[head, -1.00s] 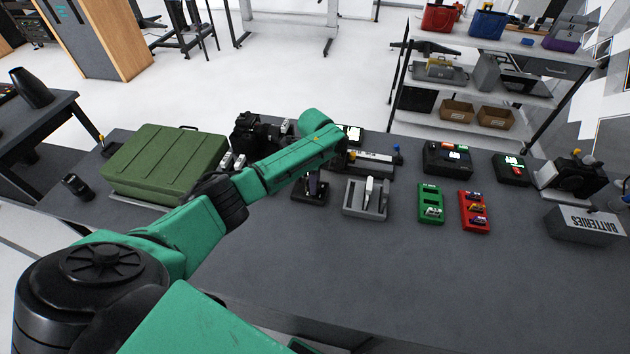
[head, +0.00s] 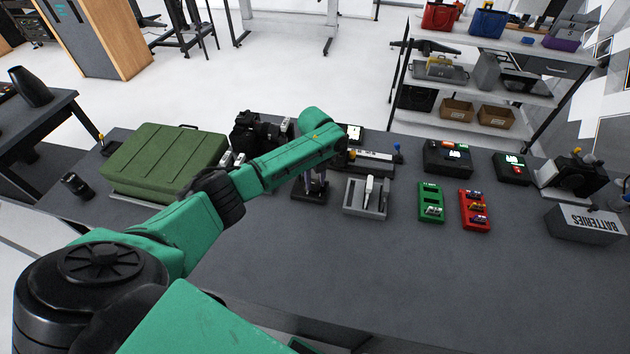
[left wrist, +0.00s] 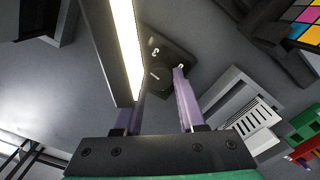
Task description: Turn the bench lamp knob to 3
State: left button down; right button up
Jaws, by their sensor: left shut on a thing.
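The bench lamp's dark base (left wrist: 172,42) shows in the left wrist view with a black round knob (left wrist: 158,77) on it. White marks lie around the knob, too small to read surely. The lamp's lit bar (left wrist: 126,45) crosses in front of the left finger and hides part of it. My left gripper (left wrist: 161,74) has its purple fingers down on both sides of the knob, shut on it. In the head view my left gripper (head: 316,190) points down at the base (head: 299,193); my forearm hides most of the lamp there.
A grey tray (head: 378,212) with upright items stands just right of the gripper. Green (head: 431,215) and red (head: 474,223) holders lie further right. A green case (head: 165,160) and a black camera (head: 255,130) are to the left. The front of the bench is clear.

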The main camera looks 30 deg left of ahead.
aim_at(315, 184)
pick_arm(q)
jog(key=shift+m, duration=0.5)
jog(key=c, duration=0.5)
grip_release()
notch_tip(315, 184, up, 15)
jog(key=b, duration=0.2)
jog(key=shift+f+b, duration=0.15)
jog(key=shift+b, duration=0.2)
jog(key=shift+f, duration=0.1)
